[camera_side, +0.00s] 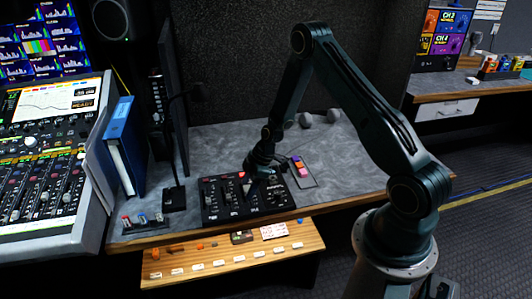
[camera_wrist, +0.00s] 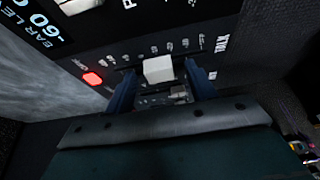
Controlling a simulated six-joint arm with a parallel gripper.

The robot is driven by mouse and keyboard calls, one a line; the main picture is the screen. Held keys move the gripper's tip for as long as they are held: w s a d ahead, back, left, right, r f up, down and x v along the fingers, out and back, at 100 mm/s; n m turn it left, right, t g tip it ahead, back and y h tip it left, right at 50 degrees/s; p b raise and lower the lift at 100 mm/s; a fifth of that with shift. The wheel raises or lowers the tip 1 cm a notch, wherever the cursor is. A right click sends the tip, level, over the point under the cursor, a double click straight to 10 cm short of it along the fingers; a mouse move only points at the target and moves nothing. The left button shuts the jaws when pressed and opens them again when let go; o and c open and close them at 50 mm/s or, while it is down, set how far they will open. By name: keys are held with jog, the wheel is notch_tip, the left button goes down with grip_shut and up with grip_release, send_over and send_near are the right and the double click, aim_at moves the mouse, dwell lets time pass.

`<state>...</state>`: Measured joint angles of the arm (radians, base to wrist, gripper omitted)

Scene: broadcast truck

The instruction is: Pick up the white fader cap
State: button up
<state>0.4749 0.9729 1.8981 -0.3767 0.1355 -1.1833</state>
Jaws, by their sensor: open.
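A white fader cap (camera_wrist: 158,69) shows in the wrist view between the two blue fingers of my gripper (camera_wrist: 161,86). The fingers are open, one on each side of the cap, with a gap visible beside it. I cannot tell how deep they reach around it. In the side view, my gripper (camera_side: 259,171) points down over the back part of the black control panel (camera_side: 221,213), close to a red button. The cap between the fingers is not clear there. Part of another white cap (camera_wrist: 74,5) shows at the top edge of the wrist view.
A lit red button (camera_wrist: 92,78) is left of the fingers. A blue binder (camera_side: 122,150) and dark monitor stand left. A lower wooden shelf (camera_side: 225,253) holds small parts.

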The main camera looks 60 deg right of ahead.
jog(key=shift+c, duration=0.3)
jog(key=c, duration=1)
jog(key=shift+o, duration=0.2)
jog(key=shift+r, duration=0.2)
notch_tip(320, 180, up, 20)
jog(key=shift+f, duration=0.15)
dwell(0.5)
